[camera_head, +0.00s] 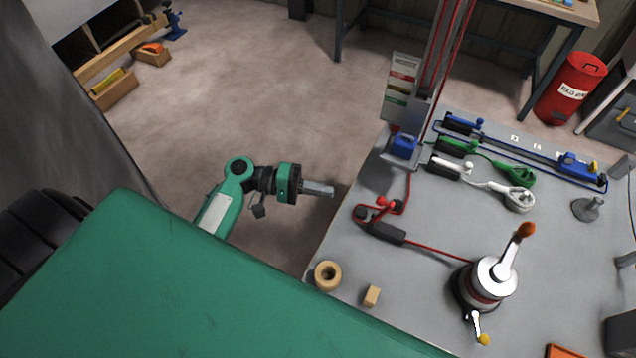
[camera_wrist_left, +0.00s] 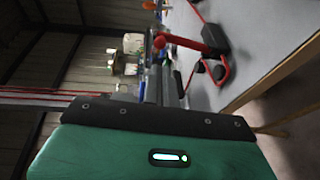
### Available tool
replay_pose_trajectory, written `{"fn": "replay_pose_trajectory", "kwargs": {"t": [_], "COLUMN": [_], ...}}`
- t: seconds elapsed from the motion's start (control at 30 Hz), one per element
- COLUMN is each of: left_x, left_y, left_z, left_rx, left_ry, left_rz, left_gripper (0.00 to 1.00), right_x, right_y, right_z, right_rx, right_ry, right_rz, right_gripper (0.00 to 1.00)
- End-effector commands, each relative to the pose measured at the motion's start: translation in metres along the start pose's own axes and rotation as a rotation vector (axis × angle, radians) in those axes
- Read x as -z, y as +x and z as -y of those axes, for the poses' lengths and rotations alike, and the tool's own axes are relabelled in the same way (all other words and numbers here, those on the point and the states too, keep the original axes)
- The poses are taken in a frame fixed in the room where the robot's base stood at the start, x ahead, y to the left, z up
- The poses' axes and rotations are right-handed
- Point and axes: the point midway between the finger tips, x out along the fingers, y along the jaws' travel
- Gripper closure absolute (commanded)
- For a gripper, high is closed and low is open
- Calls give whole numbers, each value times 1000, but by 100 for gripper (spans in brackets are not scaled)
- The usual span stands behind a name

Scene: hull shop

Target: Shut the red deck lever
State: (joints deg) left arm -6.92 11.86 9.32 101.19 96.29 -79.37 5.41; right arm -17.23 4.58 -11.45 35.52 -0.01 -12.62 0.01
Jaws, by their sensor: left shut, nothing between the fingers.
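The red deck lever (camera_head: 384,203) is on a dark clutch body (camera_head: 388,232) near the left edge of the grey deck board, with a red rope running through. In the left wrist view the red lever (camera_wrist_left: 180,42) sticks out from its dark body (camera_wrist_left: 214,38), ending in a round knob; it looks raised, not lying flat. My left gripper (camera_head: 332,191) is shut and empty, left of the lever and apart from it, just off the board's edge. Its fingers (camera_wrist_left: 166,84) point toward the lever area in the wrist view. My right gripper is not in view.
Blue (camera_head: 459,122), green (camera_head: 456,147) and white (camera_head: 446,168) clutches sit behind. A winch (camera_head: 490,282) with an orange-tipped handle stands front right. A wooden ring (camera_head: 328,275) and block (camera_head: 371,296) lie near the front edge. A mast (camera_head: 437,60) rises behind the lever.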

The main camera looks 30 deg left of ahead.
Motion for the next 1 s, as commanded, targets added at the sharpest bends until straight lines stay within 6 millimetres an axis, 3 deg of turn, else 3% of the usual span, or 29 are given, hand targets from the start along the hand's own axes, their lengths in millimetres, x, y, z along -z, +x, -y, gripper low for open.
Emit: {"fn": "replay_pose_trajectory", "kwargs": {"t": [0.2, 0.4, 0.6, 1.0], "left_x": [1, 0, 0, 1], "left_y": [49, 81, 95, 96], "left_z": [-6, -4, -1, 0], "left_rx": [-3, 0, 1, 3], "left_ry": [-1, -2, -1, 1], "left_rz": [0, -1, -1, -2], "left_gripper": [100, 100, 100, 100], "right_x": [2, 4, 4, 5], "right_y": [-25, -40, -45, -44], "right_z": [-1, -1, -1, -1], "right_rx": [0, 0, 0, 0], "right_ry": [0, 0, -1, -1], "right_rz": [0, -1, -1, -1], "right_gripper": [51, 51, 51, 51]}}
